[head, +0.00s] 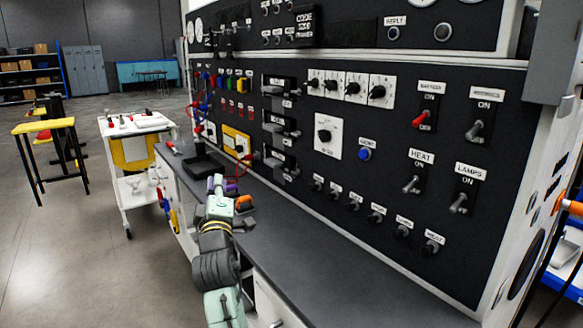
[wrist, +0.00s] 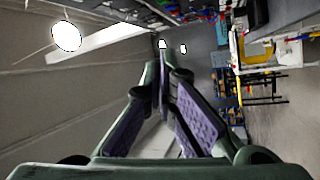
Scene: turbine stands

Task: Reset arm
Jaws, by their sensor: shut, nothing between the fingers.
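My arm reaches up from the bottom of the head view, over the grey bench in front of the black control panel (head: 330,140). My gripper (head: 215,183) is at the arm's far end, its purple finger pads near a dark tray (head: 203,168) on the bench. In the wrist view the two fingers of my gripper (wrist: 164,62) come together at their tips with nothing between them. The pads there point up the picture into the open room, clear of any object.
The bench (head: 330,290) runs along the panel, mostly bare at the front right. The panel carries knobs, toggles and a red-handled switch (head: 421,118). A white cart (head: 128,185) and a yellow-topped table (head: 42,126) stand on the left. The floor between them is open.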

